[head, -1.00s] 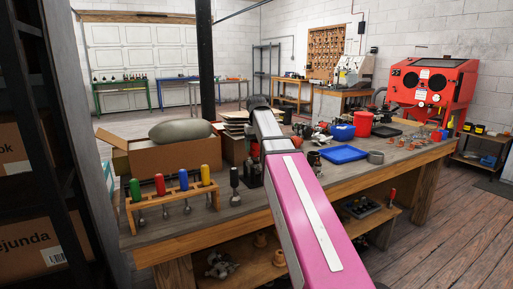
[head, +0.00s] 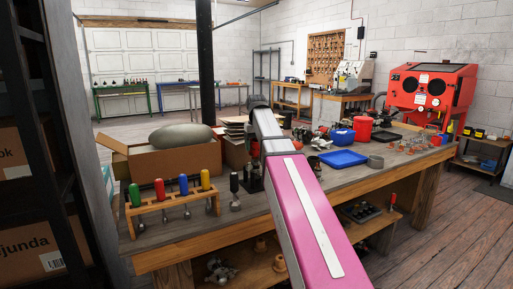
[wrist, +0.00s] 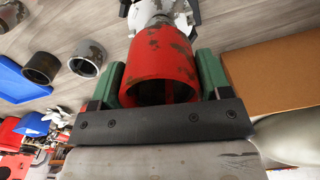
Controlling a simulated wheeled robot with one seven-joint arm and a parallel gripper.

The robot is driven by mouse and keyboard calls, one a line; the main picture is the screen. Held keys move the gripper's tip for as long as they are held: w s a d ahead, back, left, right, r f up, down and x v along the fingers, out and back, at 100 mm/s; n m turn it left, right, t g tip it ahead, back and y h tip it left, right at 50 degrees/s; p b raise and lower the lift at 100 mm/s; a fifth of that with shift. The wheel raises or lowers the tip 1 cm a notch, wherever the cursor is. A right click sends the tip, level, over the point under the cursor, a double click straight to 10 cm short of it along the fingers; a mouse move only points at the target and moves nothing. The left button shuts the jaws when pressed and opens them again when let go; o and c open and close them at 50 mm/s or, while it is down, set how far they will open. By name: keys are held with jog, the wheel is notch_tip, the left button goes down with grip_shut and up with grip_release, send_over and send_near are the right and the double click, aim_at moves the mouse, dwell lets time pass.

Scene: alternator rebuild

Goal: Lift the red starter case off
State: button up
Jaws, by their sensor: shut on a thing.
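In the wrist view the red starter case (wrist: 160,48) is a worn red cylinder with an open hollow end facing me. My gripper (wrist: 162,72) has its green jaws on either side of the case and is shut on it. A silver-white part (wrist: 155,12) adjoins the case at its far end; whether they are joined or apart I cannot tell.
The wooden workbench (head: 300,190) holds a blue tray (head: 343,158), a red bucket (head: 362,128) and a cardboard box (head: 170,158) with a grey sack. A rack of coloured-handled tools (head: 172,203) stands at the front left.

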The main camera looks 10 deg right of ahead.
jog(key=shift+r, duration=0.15)
jog(key=shift+r, duration=1.15)
jog(key=shift+s, duration=0.1)
